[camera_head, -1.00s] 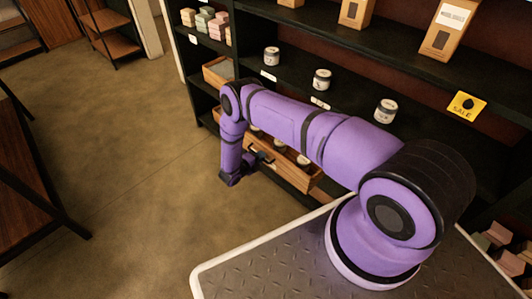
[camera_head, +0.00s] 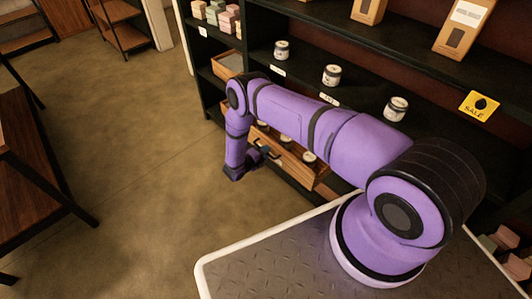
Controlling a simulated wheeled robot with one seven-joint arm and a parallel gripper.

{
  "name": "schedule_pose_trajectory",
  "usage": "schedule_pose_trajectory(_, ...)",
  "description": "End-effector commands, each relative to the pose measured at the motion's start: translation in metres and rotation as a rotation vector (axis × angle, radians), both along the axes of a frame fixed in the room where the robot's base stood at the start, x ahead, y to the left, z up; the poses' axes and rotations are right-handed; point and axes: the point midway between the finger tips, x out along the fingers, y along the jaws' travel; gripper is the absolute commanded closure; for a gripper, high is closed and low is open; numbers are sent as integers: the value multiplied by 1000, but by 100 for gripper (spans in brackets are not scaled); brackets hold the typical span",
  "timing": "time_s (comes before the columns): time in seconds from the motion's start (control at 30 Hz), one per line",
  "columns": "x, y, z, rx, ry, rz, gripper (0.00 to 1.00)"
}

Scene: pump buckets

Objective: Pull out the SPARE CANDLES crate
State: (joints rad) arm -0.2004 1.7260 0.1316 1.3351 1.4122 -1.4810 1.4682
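A wooden crate (camera_head: 305,174) holding several small lidded jars sits low in the dark shelf unit, partly behind my purple arm. Its front sticks out past the shelf. No lettering on it is readable from here, so I cannot confirm that it is the SPARE CANDLES crate. My gripper (camera_head: 263,153) is at the left part of this crate's front, low near the floor. The fingers are small and dark, and I cannot tell whether they are open or shut or touch the crate. A second wooden crate (camera_head: 228,64) sits on the shelf farther left, partly behind my arm.
The shelf (camera_head: 300,75) above carries several jars, including one jar (camera_head: 396,109) at right. A yellow SALE sign (camera_head: 479,105) hangs on the unit. Open concrete floor (camera_head: 150,170) lies left of my arm. A dark wooden table (camera_head: 30,170) stands at the left edge.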

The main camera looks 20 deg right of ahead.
Motion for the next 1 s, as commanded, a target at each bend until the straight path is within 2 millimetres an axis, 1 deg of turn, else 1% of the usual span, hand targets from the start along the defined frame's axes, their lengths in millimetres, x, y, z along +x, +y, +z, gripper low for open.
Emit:
schedule_pose_trajectory(0.3,-18,52,11,2,0,3,64)
schedule_pose_trajectory(0.5,-29,80,17,1,1,2,64)
schedule_pose_trajectory(0.7,-34,93,20,1,1,0,64)
schedule_pose_trajectory(1.0,-34,94,20,1,0,0,64)
